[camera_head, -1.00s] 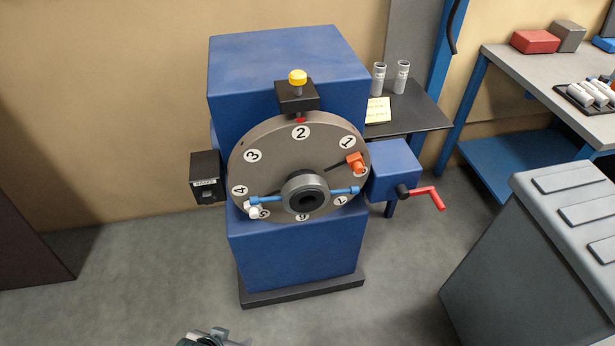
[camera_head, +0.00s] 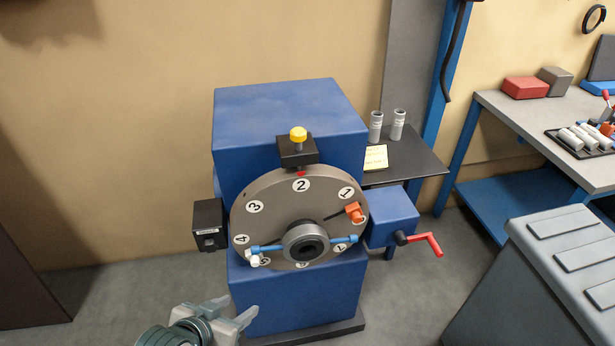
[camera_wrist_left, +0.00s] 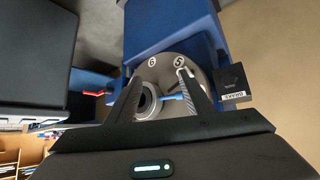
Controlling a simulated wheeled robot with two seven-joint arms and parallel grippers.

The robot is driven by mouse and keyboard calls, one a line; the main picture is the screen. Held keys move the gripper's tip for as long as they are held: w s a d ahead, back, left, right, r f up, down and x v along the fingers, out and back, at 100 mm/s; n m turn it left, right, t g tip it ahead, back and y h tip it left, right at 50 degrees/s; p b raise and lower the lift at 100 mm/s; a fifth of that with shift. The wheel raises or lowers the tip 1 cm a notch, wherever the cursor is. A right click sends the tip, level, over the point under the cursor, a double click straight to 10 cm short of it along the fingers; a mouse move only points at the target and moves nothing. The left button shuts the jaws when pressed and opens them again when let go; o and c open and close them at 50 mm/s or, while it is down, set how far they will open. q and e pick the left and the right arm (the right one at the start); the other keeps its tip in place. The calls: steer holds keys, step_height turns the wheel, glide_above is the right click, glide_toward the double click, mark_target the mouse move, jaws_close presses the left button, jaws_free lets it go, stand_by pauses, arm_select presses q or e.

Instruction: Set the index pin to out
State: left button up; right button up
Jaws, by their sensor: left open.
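The index pin (camera_head: 298,137) has a yellow knob on a short metal stem and stands upright in a black block (camera_head: 297,153) at the top of the grey numbered dial (camera_head: 285,205). A red mark lies just below the block, above number 2. My left gripper (camera_head: 236,309) is open and empty at the lower left, in front of the blue machine (camera_head: 285,105) and well below the pin. In the left wrist view, its spread fingers (camera_wrist_left: 160,90) frame the dial's hub and the numbers 5 and 6. The pin does not show there. My right gripper is not in view.
A black box (camera_head: 209,224) sits left of the dial. A blue housing with a red crank (camera_head: 427,243) sticks out at right. Blue (camera_head: 265,248) and orange (camera_head: 353,212) fittings stand on the dial. A grey ribbed bin (camera_head: 545,260) is at the lower right.

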arm_select(q)
steer(key=w+d+r+m+t+h, duration=0.1)
steer(key=w+d+r+t+h, duration=0.25)
steer(key=w+r, duration=0.8)
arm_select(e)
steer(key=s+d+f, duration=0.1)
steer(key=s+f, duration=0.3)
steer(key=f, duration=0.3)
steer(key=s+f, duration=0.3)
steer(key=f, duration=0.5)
arm_select(q)
steer(key=m+t+h, duration=0.2)
steer(key=t+h, duration=0.1)
steer(key=t, duration=0.1)
glide_toward(303, 128)
steer(key=v, duration=0.5)
steer(key=shift+w+a+r+g, duration=0.15)
steer(key=shift+g, duration=0.1)
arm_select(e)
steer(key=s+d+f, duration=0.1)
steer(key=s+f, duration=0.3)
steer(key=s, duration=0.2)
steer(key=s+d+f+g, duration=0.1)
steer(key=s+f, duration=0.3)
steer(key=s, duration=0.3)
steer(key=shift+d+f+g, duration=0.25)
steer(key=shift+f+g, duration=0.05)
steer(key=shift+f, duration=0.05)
arm_select(q)
steer(key=shift+w, duration=0.1)
